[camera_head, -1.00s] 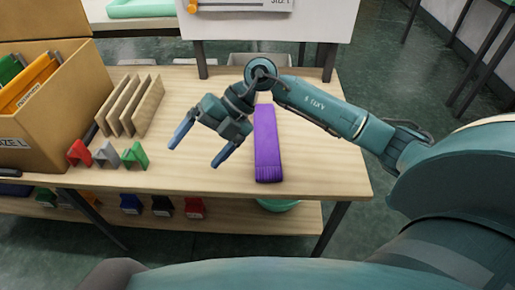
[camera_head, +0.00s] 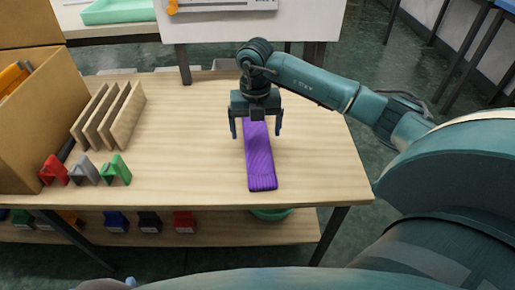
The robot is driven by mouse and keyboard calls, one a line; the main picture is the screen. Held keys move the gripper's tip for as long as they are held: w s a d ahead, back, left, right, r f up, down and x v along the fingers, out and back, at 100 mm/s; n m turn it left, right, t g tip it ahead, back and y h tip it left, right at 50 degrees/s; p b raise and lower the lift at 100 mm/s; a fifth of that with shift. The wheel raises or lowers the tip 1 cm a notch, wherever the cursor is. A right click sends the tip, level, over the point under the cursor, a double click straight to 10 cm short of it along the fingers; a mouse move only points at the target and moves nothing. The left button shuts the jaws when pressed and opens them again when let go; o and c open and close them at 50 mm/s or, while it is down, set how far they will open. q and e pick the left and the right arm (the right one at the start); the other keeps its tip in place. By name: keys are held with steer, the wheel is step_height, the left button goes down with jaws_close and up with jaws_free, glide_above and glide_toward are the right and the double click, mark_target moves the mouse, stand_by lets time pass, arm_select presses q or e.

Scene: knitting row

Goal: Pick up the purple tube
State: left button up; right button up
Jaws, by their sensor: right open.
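The purple tube (camera_head: 260,163) lies flat on the wooden table (camera_head: 190,150), its long side running toward the table's front edge. My right gripper (camera_head: 256,132) is open above the far part of the tube, with one finger on each side of it. The tube's far end is hidden under the gripper. I cannot tell whether the fingers touch the table. My left gripper is not in view.
A cardboard box (camera_head: 40,120) stands at the left, beside upright wooden slats (camera_head: 108,114). Red, grey and green clips (camera_head: 115,170) stand near the front left edge. A white board (camera_head: 250,25) rises behind. The table's right part is clear.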

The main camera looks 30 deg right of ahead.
mark_target(258, 145)
steer(key=f, duration=0.3)
steer(key=f+b, duration=0.1)
steer(key=f, duration=0.1)
steer(key=shift+d+f, duration=0.1)
steer(key=shift+d, duration=0.15)
steer(key=shift+c, duration=0.2)
steer(key=c, duration=1)
